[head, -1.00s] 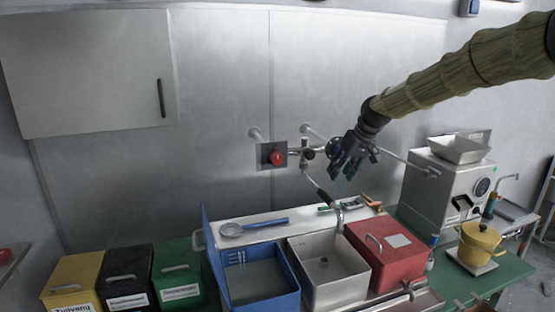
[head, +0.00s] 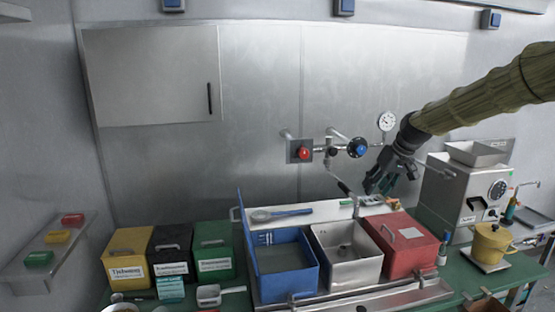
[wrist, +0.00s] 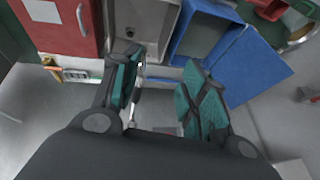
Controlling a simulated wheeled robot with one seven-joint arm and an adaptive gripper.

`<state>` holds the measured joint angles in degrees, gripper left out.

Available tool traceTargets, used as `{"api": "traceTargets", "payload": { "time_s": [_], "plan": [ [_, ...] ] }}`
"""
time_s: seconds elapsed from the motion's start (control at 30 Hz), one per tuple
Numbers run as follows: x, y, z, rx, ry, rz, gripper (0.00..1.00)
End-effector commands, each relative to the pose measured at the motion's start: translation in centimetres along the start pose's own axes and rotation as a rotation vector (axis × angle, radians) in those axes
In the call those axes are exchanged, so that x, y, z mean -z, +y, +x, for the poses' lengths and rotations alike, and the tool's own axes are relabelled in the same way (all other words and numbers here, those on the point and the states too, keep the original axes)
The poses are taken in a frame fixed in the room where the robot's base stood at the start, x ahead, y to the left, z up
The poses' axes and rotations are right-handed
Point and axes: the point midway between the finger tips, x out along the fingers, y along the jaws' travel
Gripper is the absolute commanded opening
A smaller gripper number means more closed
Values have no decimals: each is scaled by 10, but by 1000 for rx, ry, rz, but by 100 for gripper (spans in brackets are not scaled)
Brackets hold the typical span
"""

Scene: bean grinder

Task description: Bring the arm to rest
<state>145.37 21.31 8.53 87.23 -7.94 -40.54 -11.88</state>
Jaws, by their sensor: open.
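My gripper (head: 380,183) is open and empty, held in the air in front of the metal back wall. In the head view my arm (head: 480,95), in a tan sleeve, reaches in from the right edge. In the wrist view the two teal-padded fingers of my gripper (wrist: 163,98) are spread apart with nothing between them. Beyond them show the blue bin, the steel sink and the red box.
Below are a blue bin (head: 287,284), a steel sink (head: 345,272) and a red box (head: 412,250). A grinder machine (head: 455,192) and a yellow pot (head: 491,243) stand right. Wall pipes with a red valve (head: 303,153), blue valve (head: 357,148) and gauge (head: 387,121) lie near my gripper.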

Motion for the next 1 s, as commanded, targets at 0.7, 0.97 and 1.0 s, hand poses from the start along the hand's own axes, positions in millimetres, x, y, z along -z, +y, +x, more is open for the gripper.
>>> {"api": "traceTargets", "payload": {
  "time_s": [0.7,0.97,1.0],
  "plan": [
    [-142,-17,211,-31,-98,52,43],
    [-257,-23,307,-60,-153,92,43],
    [-277,-25,319,-64,-161,98,43]
  ]
}}
